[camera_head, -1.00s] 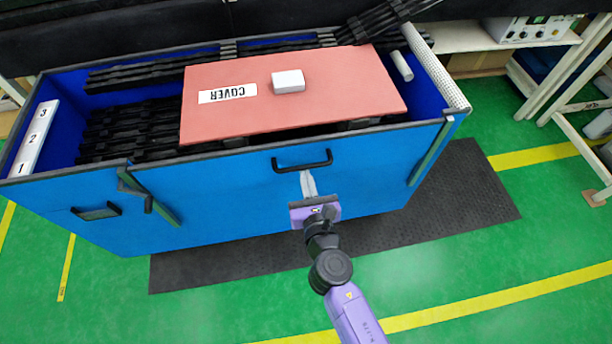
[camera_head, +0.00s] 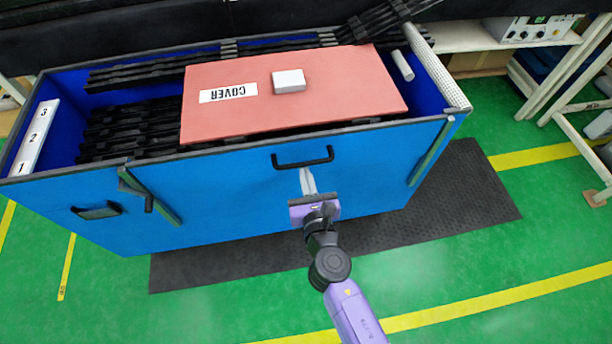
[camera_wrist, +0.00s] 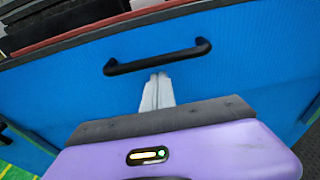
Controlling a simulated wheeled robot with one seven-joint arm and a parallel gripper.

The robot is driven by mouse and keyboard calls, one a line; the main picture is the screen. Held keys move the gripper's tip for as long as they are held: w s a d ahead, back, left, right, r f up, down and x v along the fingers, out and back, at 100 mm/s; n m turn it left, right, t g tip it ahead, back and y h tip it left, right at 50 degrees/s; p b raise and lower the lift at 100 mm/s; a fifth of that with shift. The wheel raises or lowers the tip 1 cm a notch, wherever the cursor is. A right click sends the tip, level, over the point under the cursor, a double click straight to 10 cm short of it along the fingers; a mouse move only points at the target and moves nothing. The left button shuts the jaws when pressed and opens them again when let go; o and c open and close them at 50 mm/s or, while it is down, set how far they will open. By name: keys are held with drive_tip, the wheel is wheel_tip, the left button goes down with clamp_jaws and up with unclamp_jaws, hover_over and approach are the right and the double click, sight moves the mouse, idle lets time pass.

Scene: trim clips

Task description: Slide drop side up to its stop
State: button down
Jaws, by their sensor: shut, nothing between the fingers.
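The drop side is the blue front panel (camera_head: 235,190) of a large blue bin, with a dark top edge and a black bar handle (camera_head: 302,160) near its top. The handle also shows in the wrist view (camera_wrist: 158,58), fixed to the blue panel. My gripper (camera_head: 305,171) is shut and empty, its pale fingers pointing at the panel just below the middle of the handle. In the wrist view its fingertips (camera_wrist: 158,78) appear right under the bar; I cannot tell whether they touch it. The panel's top edge stands close to the front of the red cover.
The red cover (camera_head: 240,118) lies over black trim strips (camera_head: 125,130), with a white block (camera_head: 289,81) on it. A dark mat (camera_head: 470,200) lies on the green floor. A shelf (camera_head: 470,40) stands at the right.

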drive_tip(key=f+v, duration=0.2)
drive_tip(key=v, duration=0.7)
drive_tip(key=shift+s, duration=0.45)
drive_tip(key=shift+d+f, duration=0.1)
